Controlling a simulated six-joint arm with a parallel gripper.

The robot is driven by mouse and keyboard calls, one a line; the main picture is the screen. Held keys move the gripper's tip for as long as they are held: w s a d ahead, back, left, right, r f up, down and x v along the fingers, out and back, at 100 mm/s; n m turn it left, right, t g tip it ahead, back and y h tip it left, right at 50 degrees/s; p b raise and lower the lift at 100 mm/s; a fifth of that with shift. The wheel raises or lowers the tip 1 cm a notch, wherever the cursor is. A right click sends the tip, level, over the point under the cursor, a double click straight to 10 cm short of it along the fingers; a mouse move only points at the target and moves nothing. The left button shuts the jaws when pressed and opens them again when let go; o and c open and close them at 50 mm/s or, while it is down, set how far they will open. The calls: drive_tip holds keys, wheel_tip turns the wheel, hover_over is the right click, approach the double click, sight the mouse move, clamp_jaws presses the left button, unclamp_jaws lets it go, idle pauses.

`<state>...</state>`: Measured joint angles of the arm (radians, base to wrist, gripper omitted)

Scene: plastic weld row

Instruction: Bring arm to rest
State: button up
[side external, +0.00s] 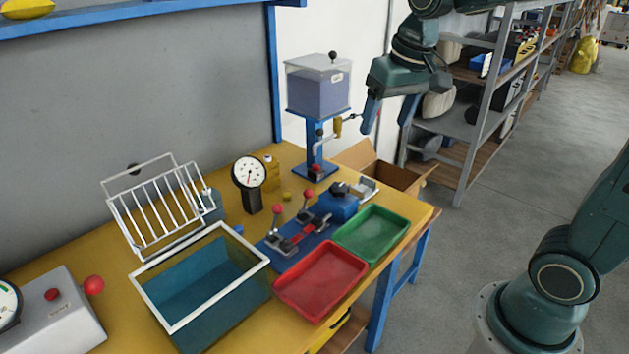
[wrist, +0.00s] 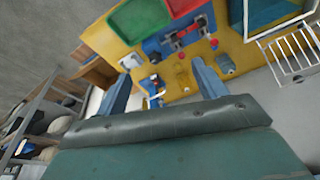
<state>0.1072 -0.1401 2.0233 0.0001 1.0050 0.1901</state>
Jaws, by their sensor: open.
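My gripper (side external: 389,116) is raised in the air at the upper middle of the side view, to the right of the blue stand with the clear hopper (side external: 318,90). Its two blue fingers point down and stand apart with nothing between them. In the wrist view my gripper (wrist: 160,80) also shows spread, empty fingers. The yellow bench (wrist: 112,52) lies beyond them, with the blue stand (wrist: 154,92) seen between the fingers. No part of the gripper appears to touch anything.
On the bench are a red tray (side external: 321,281), a green tray (side external: 372,233), a blue clamp fixture (side external: 290,249), a dial gauge (side external: 249,172), a white-rimmed tank (side external: 199,284) and a wire rack (side external: 156,207). A cardboard box (side external: 380,170) and shelving (side external: 476,120) stand behind.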

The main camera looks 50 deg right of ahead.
drive_tip(key=s+a+f+n+t, duration=0.1)
drive_tip(key=s, duration=0.6)
drive_tip(key=s+a+f+n+t, duration=0.1)
drive_tip(key=s+a+n, duration=0.1)
drive_tip(key=s, duration=0.6)
drive_tip(key=shift+s+a+t, duration=0.25)
drive_tip(key=shift+a+t, duration=0.05)
